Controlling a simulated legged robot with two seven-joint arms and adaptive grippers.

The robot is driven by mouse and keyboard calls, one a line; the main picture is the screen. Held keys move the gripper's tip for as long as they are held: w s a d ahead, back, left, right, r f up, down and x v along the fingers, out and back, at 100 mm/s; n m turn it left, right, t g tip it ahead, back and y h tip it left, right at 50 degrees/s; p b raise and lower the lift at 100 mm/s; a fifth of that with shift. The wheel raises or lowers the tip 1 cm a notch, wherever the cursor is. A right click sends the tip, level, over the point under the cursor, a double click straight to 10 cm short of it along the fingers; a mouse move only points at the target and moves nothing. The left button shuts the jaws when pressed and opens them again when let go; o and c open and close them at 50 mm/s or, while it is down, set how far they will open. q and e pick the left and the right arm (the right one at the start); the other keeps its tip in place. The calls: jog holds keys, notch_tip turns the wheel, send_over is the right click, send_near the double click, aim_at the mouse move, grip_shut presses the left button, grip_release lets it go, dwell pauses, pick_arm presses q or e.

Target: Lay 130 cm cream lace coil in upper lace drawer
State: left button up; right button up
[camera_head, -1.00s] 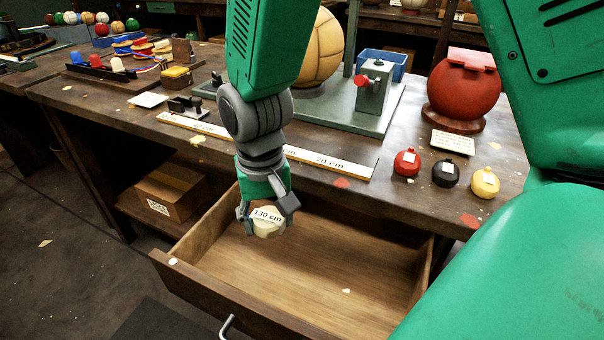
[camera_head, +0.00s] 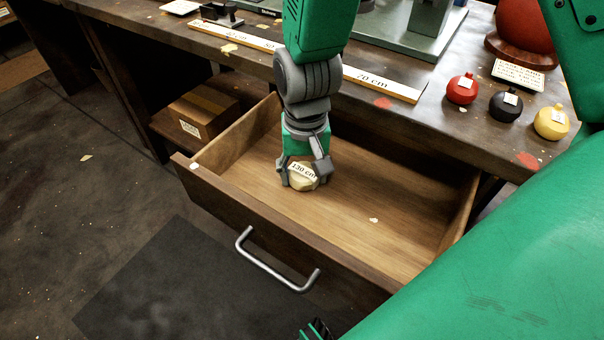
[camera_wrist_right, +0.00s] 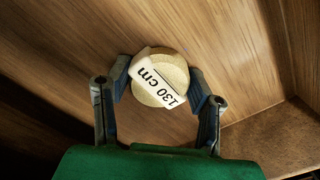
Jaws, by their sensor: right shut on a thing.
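The cream lace coil (camera_head: 304,183) is a small pale roll with a white "130 cm" label. My right gripper (camera_head: 303,178) is shut on it, fingers pointing down, inside the open drawer's outline. In the right wrist view the coil (camera_wrist_right: 158,78) sits between the two dark fingers (camera_wrist_right: 160,95), with its label facing the camera and the wooden drawer floor (camera_wrist_right: 225,50) behind it. Whether the coil touches the floor cannot be told. The lace drawer (camera_head: 395,235) is pulled out from under the bench, and its floor is otherwise bare apart from a pale fleck.
The drawer's metal handle (camera_head: 275,265) faces the floor side. A ruler strip (camera_head: 382,84) lies along the bench edge above. Red (camera_head: 462,90), black (camera_head: 505,107) and yellow (camera_head: 551,123) small balls stand on the bench at right. A cardboard box (camera_head: 203,113) is on the shelf at left.

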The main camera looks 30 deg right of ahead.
aim_at(306, 172)
jog(key=o, duration=1.2)
jog(key=shift+s+d, duration=0.1)
jog(key=shift+d, duration=0.25)
jog(key=shift+c, duration=0.2)
jog(key=shift+a+r, duration=0.1)
jog(key=shift+a, duration=0.45)
jog(key=shift+a+r, duration=0.2)
jog(key=shift+r, duration=0.05)
pick_arm(q)
jog(key=shift+d+r+p, duration=0.2)
jog(key=shift+r+p, duration=2.2)
jog(key=shift+r, duration=0.15)
pick_arm(e)
notch_tip(306, 172, up, 11)
jog(key=d, duration=0.1)
jog(key=shift+r, duration=0.2)
